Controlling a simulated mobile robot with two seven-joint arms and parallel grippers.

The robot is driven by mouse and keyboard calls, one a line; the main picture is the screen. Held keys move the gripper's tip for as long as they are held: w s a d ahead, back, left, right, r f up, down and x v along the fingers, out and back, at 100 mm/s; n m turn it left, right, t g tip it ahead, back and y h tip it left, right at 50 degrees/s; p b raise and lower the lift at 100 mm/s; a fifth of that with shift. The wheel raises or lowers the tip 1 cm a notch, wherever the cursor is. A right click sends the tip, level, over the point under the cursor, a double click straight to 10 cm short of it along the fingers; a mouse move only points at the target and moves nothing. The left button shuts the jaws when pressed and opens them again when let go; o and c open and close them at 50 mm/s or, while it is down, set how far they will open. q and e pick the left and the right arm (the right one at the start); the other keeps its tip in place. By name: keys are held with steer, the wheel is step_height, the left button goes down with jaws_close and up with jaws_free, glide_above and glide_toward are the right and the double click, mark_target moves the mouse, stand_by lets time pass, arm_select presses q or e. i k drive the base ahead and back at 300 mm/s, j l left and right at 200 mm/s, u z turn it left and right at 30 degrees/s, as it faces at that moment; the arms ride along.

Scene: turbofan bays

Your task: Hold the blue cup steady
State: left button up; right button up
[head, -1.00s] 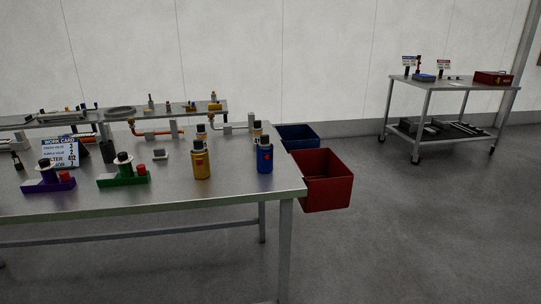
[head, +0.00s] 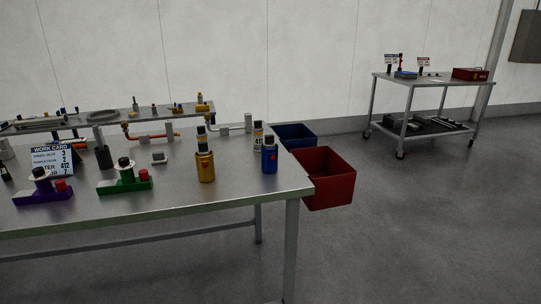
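No thing that is clearly a blue cup shows. A blue canister (head: 269,157) with a dark cap stands upright near the right end of the metal table (head: 225,198). A small blue object (head: 405,74) lies on the far cart; it is too small to tell what it is. Neither of my grippers is in view.
A yellow canister (head: 205,166), a green fixture (head: 124,184), a purple fixture (head: 43,192) and a work card (head: 52,160) are on the table. Red (head: 328,183) and blue (head: 297,133) bins sit beyond its right end. Floor is clear before the cart (head: 409,88).

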mark_target(269, 143)
steer(key=i+l+u, duration=0.15)
steer(key=i+l, duration=0.2)
steer(key=i+l+u, duration=0.1)
steer(key=i+l, duration=0.2)
steer(key=l, duration=0.2)
steer(key=i+l+u, duration=0.15)
steer(key=i+l, duration=0.15)
steer(key=l, duration=0.2)
